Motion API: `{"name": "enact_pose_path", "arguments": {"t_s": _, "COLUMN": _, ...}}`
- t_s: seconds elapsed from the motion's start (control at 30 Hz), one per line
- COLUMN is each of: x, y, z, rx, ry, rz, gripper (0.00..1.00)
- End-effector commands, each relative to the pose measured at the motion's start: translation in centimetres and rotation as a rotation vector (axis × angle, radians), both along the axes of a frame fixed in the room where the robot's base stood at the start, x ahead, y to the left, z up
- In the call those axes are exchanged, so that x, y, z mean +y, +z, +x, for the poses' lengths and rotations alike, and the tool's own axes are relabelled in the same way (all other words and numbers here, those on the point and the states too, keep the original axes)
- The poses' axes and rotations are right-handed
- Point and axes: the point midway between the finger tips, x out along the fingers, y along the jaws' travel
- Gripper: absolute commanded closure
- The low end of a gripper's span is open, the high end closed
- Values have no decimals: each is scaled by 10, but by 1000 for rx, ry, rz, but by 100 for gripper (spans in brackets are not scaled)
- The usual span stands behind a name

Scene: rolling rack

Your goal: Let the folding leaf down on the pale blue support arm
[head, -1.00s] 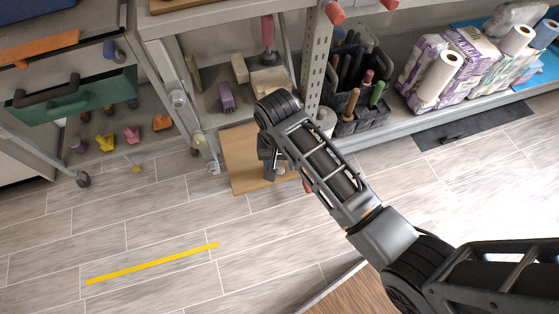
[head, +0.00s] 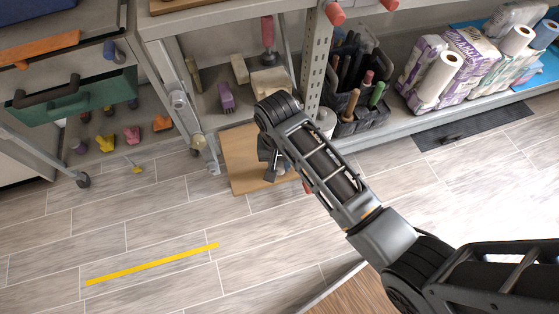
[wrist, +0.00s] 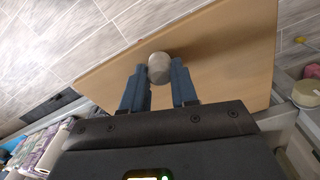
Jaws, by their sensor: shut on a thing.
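The folding leaf is a light wood board (head: 242,160) at the front of the rack, low in the head view and partly hidden by my arm. In the wrist view the leaf (wrist: 215,65) fills the middle, with a round grey knob (wrist: 159,68) on its face. My gripper (wrist: 160,80) has its two blue fingers on either side of the knob, shut on it. In the head view my gripper (head: 270,165) is at the leaf, its fingertips mostly hidden. I cannot clearly make out the pale blue support arm in either view.
A rack post (head: 317,60) with red-ended rods stands beside my wrist. A black tool caddy (head: 360,105) and paper packs (head: 470,60) sit on the lower shelf to the right. A green drawer (head: 75,92) is at left. The floor around the yellow strip (head: 150,264) is clear.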

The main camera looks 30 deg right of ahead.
Motion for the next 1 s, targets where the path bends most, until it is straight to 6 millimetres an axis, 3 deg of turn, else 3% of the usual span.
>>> {"name": "enact_pose_path", "arguments": {"t_s": 0.73, "x": 1, "y": -15, "z": -5, "rx": -72, "ry": -1, "rz": -20, "gripper": 100}}
{"name": "enact_pose_path", "arguments": {"t_s": 0.77, "x": 1, "y": -15, "z": -5, "rx": -72, "ry": -1, "rz": -20, "gripper": 70}}
{"name": "enact_pose_path", "arguments": {"t_s": 1.0, "x": 1, "y": -14, "z": -5, "rx": -72, "ry": -1, "rz": -20, "gripper": 47}}
